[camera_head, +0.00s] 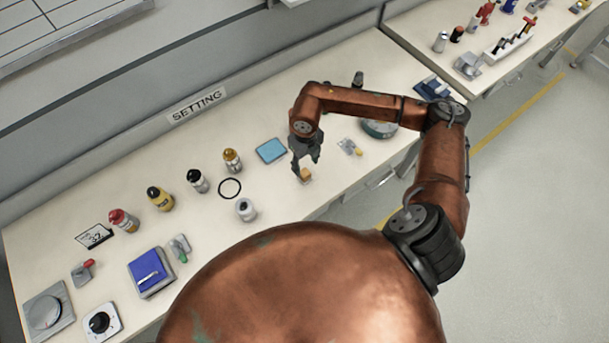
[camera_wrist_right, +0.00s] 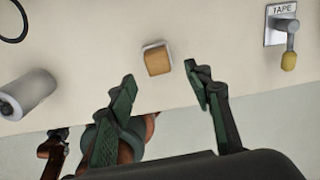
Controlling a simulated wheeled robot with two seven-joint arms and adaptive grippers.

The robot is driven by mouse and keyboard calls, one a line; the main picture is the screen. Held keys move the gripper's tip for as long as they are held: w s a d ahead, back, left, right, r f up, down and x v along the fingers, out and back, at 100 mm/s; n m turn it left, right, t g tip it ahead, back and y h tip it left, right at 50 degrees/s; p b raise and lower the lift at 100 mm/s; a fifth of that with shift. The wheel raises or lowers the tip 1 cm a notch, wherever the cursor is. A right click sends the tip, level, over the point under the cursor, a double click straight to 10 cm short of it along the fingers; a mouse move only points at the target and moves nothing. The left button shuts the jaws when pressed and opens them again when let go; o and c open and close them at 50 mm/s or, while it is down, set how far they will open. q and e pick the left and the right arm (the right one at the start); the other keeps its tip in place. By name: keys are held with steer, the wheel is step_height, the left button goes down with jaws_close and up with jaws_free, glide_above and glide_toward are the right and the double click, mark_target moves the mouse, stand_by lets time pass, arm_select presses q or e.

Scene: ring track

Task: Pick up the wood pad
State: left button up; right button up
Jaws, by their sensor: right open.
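The wood pad (camera_head: 306,174) is a small tan block on the white table, near its front edge in the head view. In the right wrist view the wood pad (camera_wrist_right: 158,60) rests on or against a thin pale piece. My right gripper (camera_head: 306,166) is just above the pad in the head view. In the right wrist view its two fingers (camera_wrist_right: 163,88) are spread apart, with the pad beyond the tips and between their lines. Nothing is held. My left gripper does not show.
A lever plate marked TAPE (camera_wrist_right: 282,24) stands right of the pad in the wrist view. A white cylinder (camera_head: 245,209), a black ring (camera_head: 230,188) and a blue square (camera_head: 271,151) lie left of the gripper. A round grey-green object (camera_head: 379,129) is under my right arm.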

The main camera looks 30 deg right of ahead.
mark_target(305, 172)
step_height(305, 172, down, 7)
steer(key=shift+w+a+p, duration=0.1)
steer(key=shift+w+p, duration=0.05)
steer(key=shift+p, duration=0.15)
steer(key=shift+c, duration=0.2)
steer(key=c, duration=1.1)
